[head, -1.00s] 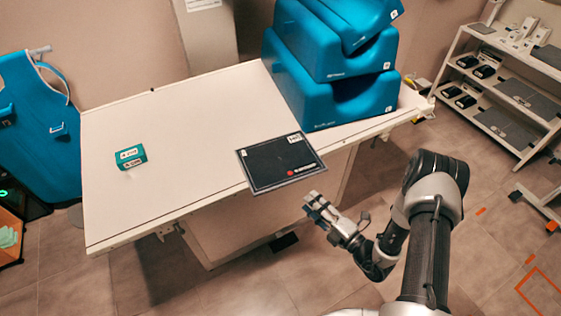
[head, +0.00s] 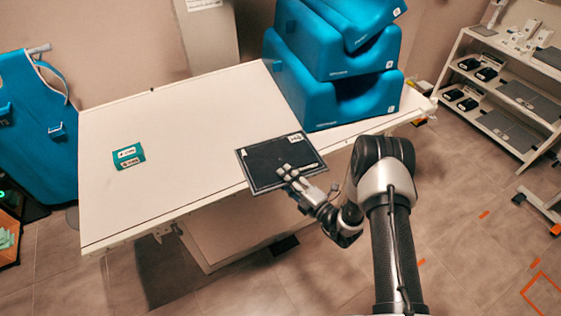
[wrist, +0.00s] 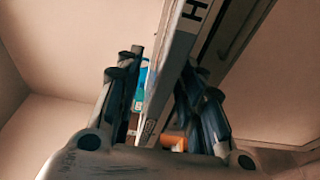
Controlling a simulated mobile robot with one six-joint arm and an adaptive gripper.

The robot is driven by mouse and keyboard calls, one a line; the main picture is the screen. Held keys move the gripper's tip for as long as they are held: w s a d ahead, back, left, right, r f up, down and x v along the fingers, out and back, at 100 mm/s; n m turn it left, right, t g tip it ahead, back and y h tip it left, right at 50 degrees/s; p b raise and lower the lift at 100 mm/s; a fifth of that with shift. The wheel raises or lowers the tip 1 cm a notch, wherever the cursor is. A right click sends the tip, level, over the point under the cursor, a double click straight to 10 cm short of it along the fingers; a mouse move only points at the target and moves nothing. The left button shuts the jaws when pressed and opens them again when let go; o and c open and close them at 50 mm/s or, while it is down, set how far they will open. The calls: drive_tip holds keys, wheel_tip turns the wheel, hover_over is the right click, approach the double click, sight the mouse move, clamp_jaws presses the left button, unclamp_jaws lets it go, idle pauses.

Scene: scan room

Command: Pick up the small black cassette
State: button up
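The small black cassette (head: 268,160) is a flat dark panel with a pale border and white labels. It lies at the near right edge of the white table (head: 175,115), partly overhanging it. My gripper (head: 286,173) overlaps the cassette's near edge in the head view and hides its red mark. In the wrist view my two fingers (wrist: 160,85) are apart. A pale edge with a dark strip and a letter, likely the cassette (wrist: 172,75), runs between them. I cannot tell whether either finger touches it.
A small green box (head: 128,156) lies on the left of the table. Large blue foam blocks (head: 335,95) are stacked at the back right. A white shelf rack (head: 515,85) stands at the far right. The table's middle is clear.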

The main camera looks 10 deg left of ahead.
drive_tip(key=shift+c, duration=0.6)
clamp_jaws()
drive_tip(key=shift+r, duration=0.1)
